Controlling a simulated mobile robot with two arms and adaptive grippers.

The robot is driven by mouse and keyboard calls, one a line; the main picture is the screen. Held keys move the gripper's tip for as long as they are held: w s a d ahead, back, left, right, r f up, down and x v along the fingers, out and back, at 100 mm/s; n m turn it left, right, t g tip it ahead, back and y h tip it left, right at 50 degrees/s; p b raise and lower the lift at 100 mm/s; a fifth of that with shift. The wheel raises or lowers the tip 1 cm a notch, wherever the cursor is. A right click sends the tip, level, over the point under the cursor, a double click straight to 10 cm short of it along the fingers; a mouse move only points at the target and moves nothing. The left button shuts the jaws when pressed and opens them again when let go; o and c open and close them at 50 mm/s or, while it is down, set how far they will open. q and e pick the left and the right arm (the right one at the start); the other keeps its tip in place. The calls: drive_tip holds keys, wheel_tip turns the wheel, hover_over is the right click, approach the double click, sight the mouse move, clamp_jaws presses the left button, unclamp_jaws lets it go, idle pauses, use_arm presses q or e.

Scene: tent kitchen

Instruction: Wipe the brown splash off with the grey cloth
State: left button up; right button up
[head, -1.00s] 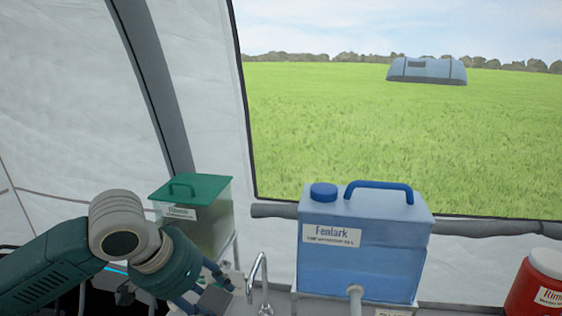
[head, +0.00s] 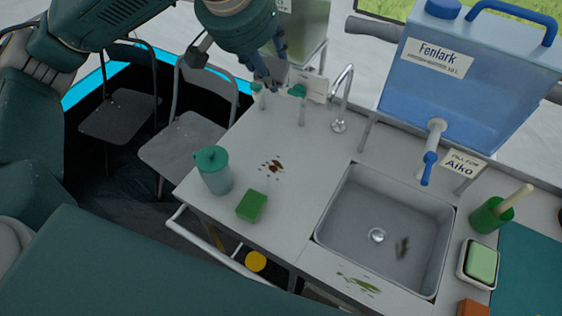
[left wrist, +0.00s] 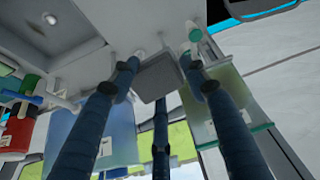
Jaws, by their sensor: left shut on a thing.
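The brown splash (head: 272,166) is a cluster of dark brown spots on the pale counter, left of the sink. My left gripper (head: 274,82) is above the back of the counter, behind the splash and apart from it. It is shut on the grey cloth (left wrist: 158,80), a small flat grey piece between its fingers in the left wrist view. In the head view the cloth is partly hidden by the fingers. My right gripper is not in view.
Two small green-topped items (head: 298,92) are below my gripper. A sink (head: 320,225) with tap (head: 340,100) is right, a green splash (head: 358,284) in front. A blue water tank (head: 470,75) overhangs behind.

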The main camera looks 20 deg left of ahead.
use_arm(q)
drive_tip(key=shift+g, duration=0.9)
drive_tip(key=w+f+p, duration=0.1)
drive_tip(key=p, duration=0.1)
drive_tip(key=w+d+f+p, duration=0.1)
drive_tip(key=p, duration=0.2)
drive_tip(key=shift+w+d+f, duration=0.3)
drive_tip(key=shift+w+f, duration=0.05)
drive_tip(key=shift+w, duration=0.05)
wheel_tip(320, 180, down, 22)
drive_tip(key=d+g+p, duration=0.1)
drive_tip(key=g+p, duration=0.2)
drive_tip(key=g, duration=0.1)
drive_tip(key=shift+s+d+y, duration=0.25)
drive_tip(key=shift+s+y, duration=0.1)
drive_tip(key=shift+y, duration=0.05)
